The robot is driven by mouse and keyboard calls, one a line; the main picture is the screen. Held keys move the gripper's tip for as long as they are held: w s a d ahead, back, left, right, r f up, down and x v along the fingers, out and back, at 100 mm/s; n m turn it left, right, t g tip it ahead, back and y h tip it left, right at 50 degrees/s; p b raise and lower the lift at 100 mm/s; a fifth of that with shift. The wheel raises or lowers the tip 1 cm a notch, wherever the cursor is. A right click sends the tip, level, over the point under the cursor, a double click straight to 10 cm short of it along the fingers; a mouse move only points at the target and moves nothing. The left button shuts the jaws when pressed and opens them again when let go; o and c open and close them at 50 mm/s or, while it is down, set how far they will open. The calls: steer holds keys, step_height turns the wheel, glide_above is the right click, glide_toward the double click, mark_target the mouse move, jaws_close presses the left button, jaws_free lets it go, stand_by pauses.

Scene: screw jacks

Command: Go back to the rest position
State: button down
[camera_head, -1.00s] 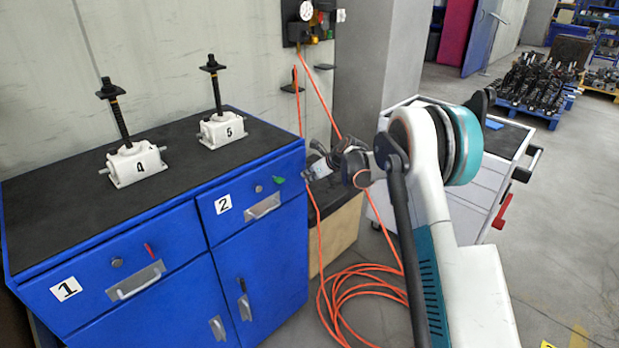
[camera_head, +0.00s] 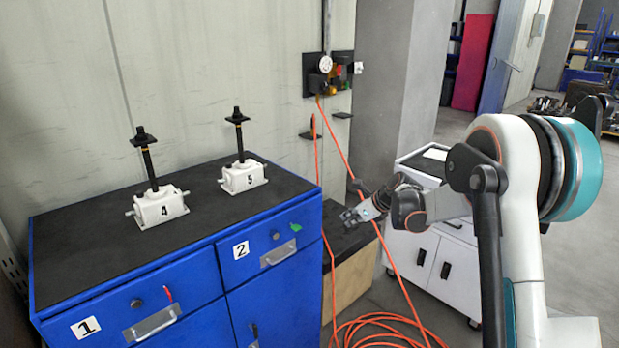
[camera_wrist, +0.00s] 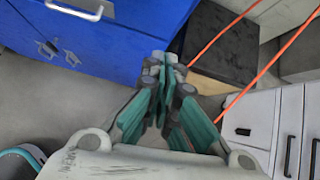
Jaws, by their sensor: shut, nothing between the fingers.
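My gripper (camera_head: 352,217) is in the head view, to the right of the blue cabinet and in front of the dark-topped box, held in the air and apart from the cabinet. In the wrist view my gripper (camera_wrist: 166,62) has its fingertips together, with nothing seen between them. Screw jack 4 (camera_head: 159,208) and screw jack 5 (camera_head: 243,178) stand upright on the black top of the blue cabinet (camera_head: 185,270), away from my gripper.
A dark-topped box (camera_head: 350,285) stands right of the cabinet. An orange hose (camera_head: 385,265) hangs from a wall panel (camera_head: 330,75) and coils on the floor, close to my gripper in the picture. A white drawer cart (camera_head: 425,255) stands behind my arm.

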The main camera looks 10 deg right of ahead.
steer(key=s+a+r+n+h, duration=0.1)
steer(key=s+a+r+n, duration=0.1)
steer(key=s+r+n, duration=0.7)
steer(key=s+a+r+n+h, duration=0.15)
steer(key=s+r+n, duration=0.35)
steer(key=s, duration=0.8)
steer(key=s+d+f+n+h, duration=0.1)
steer(key=s+f+n+h, duration=0.1)
steer(key=s+n, duration=1.1)
steer(key=shift+s+n, duration=0.3)
steer(key=shift+s, duration=5.35)
steer(key=shift+d+f+h, duration=0.1)
steer(key=shift+h, duration=0.15)
